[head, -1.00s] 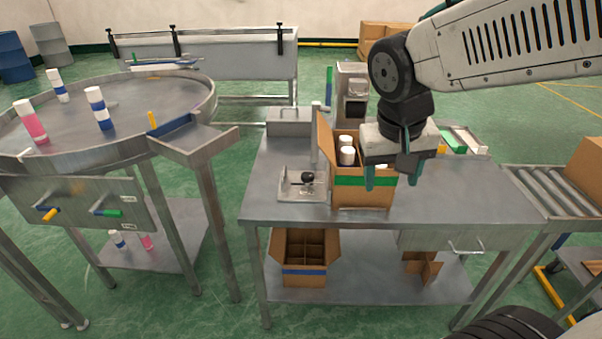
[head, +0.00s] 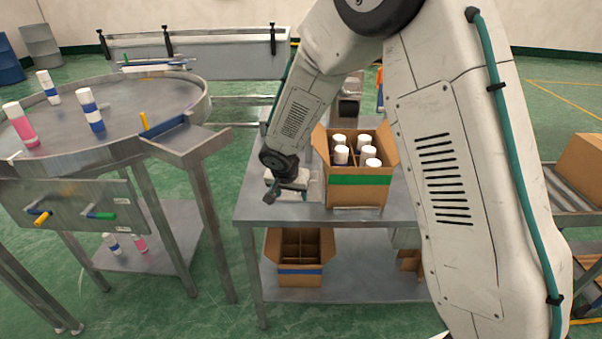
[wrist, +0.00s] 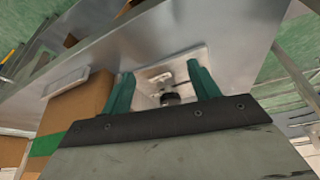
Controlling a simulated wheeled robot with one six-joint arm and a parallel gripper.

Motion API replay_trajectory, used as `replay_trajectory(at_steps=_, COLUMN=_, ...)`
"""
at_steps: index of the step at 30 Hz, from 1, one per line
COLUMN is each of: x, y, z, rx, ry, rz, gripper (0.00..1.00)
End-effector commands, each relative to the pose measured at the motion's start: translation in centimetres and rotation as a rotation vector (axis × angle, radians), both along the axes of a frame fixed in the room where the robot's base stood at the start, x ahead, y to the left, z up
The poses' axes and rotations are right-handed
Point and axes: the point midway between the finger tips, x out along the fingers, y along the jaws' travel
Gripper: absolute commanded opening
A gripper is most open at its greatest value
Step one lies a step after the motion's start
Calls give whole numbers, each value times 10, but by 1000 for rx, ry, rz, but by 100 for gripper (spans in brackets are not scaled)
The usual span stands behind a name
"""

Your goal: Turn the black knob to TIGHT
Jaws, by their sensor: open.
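The black knob (wrist: 170,98) sits on a small pale metal plate (wrist: 165,72) on the steel workbench. In the wrist view the knob is low between my two green fingers, partly cut off by the dark edge of my gripper. My gripper (wrist: 161,78) is open, one finger on each side of the knob, and I see no contact. In the head view my gripper (head: 286,188) is over the left part of the workbench (head: 275,213), and it hides the knob. No TIGHT mark is readable.
An open carton (head: 358,190) with several white-capped cans stands just right of the plate. Another carton (head: 301,269) is on the lower shelf. A round table (head: 60,105) with cans is at left. A roller conveyor (head: 575,200) is at right.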

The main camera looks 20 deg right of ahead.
Motion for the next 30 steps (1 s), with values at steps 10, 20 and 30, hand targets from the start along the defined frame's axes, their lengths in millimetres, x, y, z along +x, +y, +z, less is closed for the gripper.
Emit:
replay_trajectory(at_steps=10, x=60, y=-37, z=0, rx=0, ry=-1, rz=-5, gripper=61)
replay_trajectory(at_steps=20, x=96, y=-59, z=-5, rx=-1, ry=3, rz=-1, gripper=61)
replay_trajectory(at_steps=30, x=98, y=-60, z=-10, rx=-2, ry=1, rz=-1, gripper=61)
